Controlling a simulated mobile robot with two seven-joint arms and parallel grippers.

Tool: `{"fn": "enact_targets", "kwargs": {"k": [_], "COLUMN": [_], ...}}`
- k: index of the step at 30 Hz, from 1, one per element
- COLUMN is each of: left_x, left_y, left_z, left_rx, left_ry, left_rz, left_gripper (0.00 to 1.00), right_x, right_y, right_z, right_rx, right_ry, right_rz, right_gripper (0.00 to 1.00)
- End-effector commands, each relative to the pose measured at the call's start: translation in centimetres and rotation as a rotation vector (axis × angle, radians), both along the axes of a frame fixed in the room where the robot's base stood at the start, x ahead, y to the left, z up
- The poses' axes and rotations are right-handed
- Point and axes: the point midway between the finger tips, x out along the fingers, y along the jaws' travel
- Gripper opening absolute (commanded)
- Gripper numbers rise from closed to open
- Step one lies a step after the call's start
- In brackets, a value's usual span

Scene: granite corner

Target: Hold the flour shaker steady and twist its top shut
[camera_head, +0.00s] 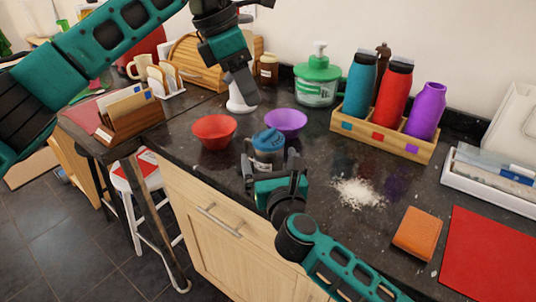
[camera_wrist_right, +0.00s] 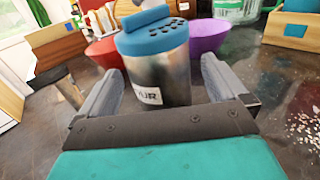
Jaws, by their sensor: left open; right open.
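The flour shaker (camera_head: 268,147) stands upright on the dark granite counter, with a grey metal body and a blue top. In the right wrist view the shaker (camera_wrist_right: 160,75) shows a partly hidden label reading "UR" and small holes in its blue top. My right gripper (camera_head: 271,167) is open, with one finger on each side of the shaker's body. In the wrist view the fingers of this gripper (camera_wrist_right: 160,88) show gaps to the metal. My left gripper (camera_head: 243,92) is open and empty, above and behind the shaker, to its left. The top's exact seating is unclear.
A red bowl (camera_head: 214,131) and a purple bowl (camera_head: 286,122) stand close behind the shaker. Spilled white powder (camera_head: 358,193) lies to its right. A wooden rack (camera_head: 385,142) of bottles, an orange block (camera_head: 418,233) and a red mat (camera_head: 490,257) are farther right.

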Motion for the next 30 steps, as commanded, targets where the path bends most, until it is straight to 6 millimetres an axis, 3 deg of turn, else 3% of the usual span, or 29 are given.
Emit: {"fn": "enact_targets", "kwargs": {"k": [6,16,30], "left_x": [0.0,0.0,0.0], "left_y": [0.0,0.0,0.0], "left_z": [0.0,0.0,0.0], "left_rx": [-0.001,-0.001,-0.001], "left_ry": [0.001,0.001,0.001], "left_rz": [0.000,0.000,0.000], "left_gripper": [0.43,0.43,0.43], "right_x": [1.8,2.0,2.0], "right_y": [0.4,0.5,0.5], "right_z": [0.0,-0.1,-0.1], "right_rx": [0.000,0.000,0.000], "right_ry": [0.000,0.001,0.001], "right_rz": [0.001,0.001,0.000], "right_gripper": [0.99,0.99,0.55]}}
